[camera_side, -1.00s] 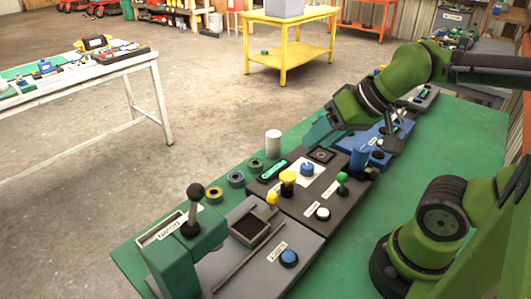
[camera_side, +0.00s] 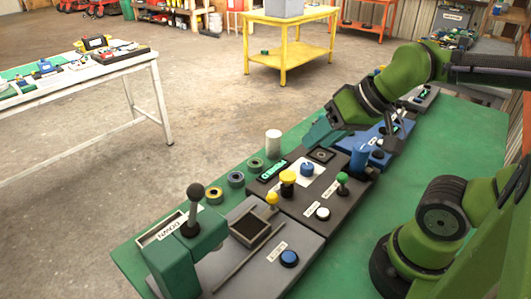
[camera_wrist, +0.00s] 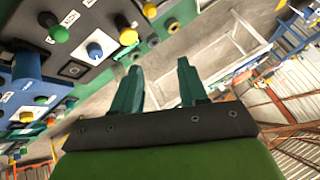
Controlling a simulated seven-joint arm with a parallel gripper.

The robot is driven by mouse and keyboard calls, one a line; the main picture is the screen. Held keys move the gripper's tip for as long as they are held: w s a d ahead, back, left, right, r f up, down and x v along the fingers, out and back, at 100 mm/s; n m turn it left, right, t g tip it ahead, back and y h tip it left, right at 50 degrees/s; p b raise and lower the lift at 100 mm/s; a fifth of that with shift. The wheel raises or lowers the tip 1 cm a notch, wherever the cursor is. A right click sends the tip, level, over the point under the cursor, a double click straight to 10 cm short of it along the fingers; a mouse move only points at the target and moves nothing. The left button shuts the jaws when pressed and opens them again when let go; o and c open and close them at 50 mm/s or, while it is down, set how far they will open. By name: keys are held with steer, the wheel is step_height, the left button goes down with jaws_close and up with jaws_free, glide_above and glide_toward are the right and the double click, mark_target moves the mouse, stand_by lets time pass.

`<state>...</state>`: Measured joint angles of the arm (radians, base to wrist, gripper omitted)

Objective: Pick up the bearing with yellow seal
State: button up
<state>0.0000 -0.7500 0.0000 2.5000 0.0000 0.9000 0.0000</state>
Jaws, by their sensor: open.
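The bearing with yellow seal (camera_side: 214,195) is a small ring in the side view. It lies on the green bench top, nearest the lever fixture in a row of three rings. A blue-sealed ring (camera_side: 236,179) and a green-sealed ring (camera_side: 256,165) lie behind it. My gripper (camera_side: 313,138) is up over the far part of the bench, well away from the bearing. In the wrist view its two teal fingers (camera_wrist: 160,75) are apart with nothing between them.
A green lever fixture (camera_side: 170,262) with a black-knobbed lever stands beside the yellow-sealed bearing. A grey panel (camera_side: 255,265) and a dark button panel (camera_side: 315,195) flank the row. A white cylinder (camera_side: 273,142) stands past the green-sealed ring. The bench edge is close behind the rings.

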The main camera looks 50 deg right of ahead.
steer(key=o, duration=0.7)
steer(key=n+g+h, duration=0.2)
steer(key=n+g, duration=0.5)
steer(key=n, duration=0.4)
glide_above(213, 192)
step_height(213, 192, down, 8)
step_height(213, 192, down, 9)
steer(key=shift+s+f, duration=0.15)
steer(key=shift+f, duration=3.25)
